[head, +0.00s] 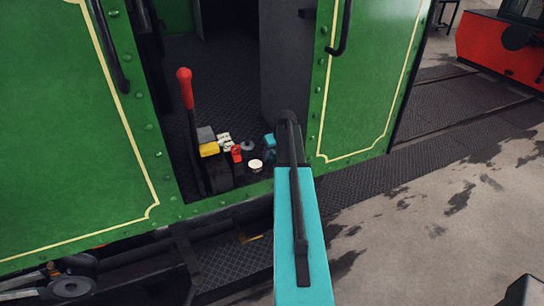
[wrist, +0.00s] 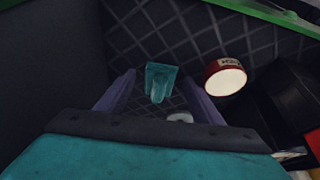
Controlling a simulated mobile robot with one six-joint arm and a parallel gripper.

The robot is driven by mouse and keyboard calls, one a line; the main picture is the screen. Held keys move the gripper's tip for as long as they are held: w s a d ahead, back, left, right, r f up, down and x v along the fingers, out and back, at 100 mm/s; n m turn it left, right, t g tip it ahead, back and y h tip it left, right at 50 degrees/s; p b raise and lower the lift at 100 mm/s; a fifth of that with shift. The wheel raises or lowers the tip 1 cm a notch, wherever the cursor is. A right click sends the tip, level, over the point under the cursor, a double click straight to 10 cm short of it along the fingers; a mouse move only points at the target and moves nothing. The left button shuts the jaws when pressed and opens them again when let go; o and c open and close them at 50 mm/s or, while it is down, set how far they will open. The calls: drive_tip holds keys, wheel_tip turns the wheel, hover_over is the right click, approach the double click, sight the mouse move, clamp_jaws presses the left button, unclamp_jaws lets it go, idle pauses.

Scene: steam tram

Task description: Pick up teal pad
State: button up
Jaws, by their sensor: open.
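The teal pad (wrist: 160,78) shows in the wrist view as a small squarish teal piece with a rounded part towards the camera. It lies on the dark, diamond-patterned floor, in line with the gap between my fingers. My gripper (wrist: 159,80) is open, one finger on each side of that line, with nothing held. I cannot tell how far the fingertips are from the pad. In the head view a small teal shape (head: 269,141) shows just left of my arm, and it may be the pad. My fingers are hidden there.
A red round item with a white face (wrist: 225,77) lies right of the pad in the wrist view. A small white item (wrist: 180,117) lies close by.

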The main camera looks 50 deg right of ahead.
sight(273, 152)
drive_tip(key=shift+c, duration=0.4)
drive_tip(key=c, duration=1)
drive_tip(key=shift+r, duration=0.1)
drive_tip(key=shift+c, duration=0.2)
drive_tip(key=shift+r+b, duration=1.2)
drive_tip(key=shift+r, duration=0.45)
drive_tip(key=s+a+r+b, duration=0.1)
drive_tip(key=s+a+b, duration=0.4)
drive_tip(key=s, duration=0.9)
drive_tip(key=shift+s+a+r, duration=0.2)
drive_tip(key=shift+a+r, duration=0.05)
drive_tip(key=shift+a, duration=0.8)
